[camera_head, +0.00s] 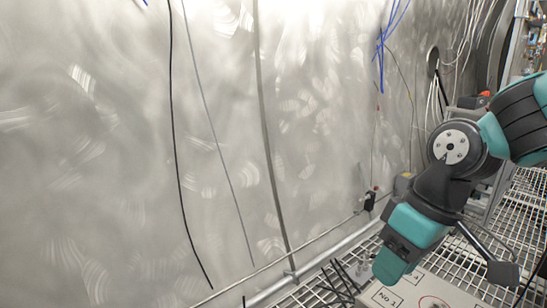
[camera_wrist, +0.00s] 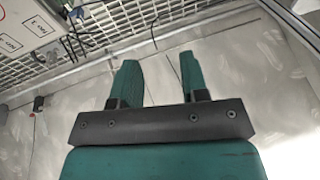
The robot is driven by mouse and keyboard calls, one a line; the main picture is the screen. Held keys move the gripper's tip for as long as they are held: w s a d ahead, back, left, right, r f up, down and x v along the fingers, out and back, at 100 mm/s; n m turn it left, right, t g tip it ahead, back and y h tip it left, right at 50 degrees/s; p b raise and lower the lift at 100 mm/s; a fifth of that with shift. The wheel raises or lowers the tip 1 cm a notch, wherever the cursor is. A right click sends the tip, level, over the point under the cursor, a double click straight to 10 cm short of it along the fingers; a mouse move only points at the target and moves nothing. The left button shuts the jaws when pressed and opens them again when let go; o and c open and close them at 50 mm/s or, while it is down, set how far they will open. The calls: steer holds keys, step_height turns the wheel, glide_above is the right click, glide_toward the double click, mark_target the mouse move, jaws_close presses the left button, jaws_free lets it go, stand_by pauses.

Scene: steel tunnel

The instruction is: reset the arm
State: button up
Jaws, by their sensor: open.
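My arm comes in from the right in the head view, and my gripper (camera_head: 388,270) points down and to the left beside the steel wall. In the wrist view my gripper (camera_wrist: 158,65) shows two teal fingers standing apart, with nothing between them. The white labelled box (camera_head: 445,292) lies below and to the right of the gripper in the head view. It also shows at the top left of the wrist view (camera_wrist: 25,22), clear of the fingers.
The curved steel wall (camera_head: 110,150) fills the left of the head view, with several thin cables hanging on it. A pipe (camera_head: 330,252) runs along its foot. Metal grating (camera_head: 525,205) lies at the right.

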steer(key=s+a+r+p, duration=0.1)
steer(key=s+r, duration=0.1)
steer(key=s, duration=0.4)
steer(key=s+a+r+p, duration=0.1)
steer(key=s+a+r, duration=0.1)
steer(key=s, duration=0.4)
step_height(320, 180, up, 37)
steer(key=w+p, duration=0.1)
steer(key=p, duration=3.6)
steer(key=shift+d+y, duration=0.2)
steer(key=shift+y, duration=0.1)
steer(key=shift+f, duration=0.1)
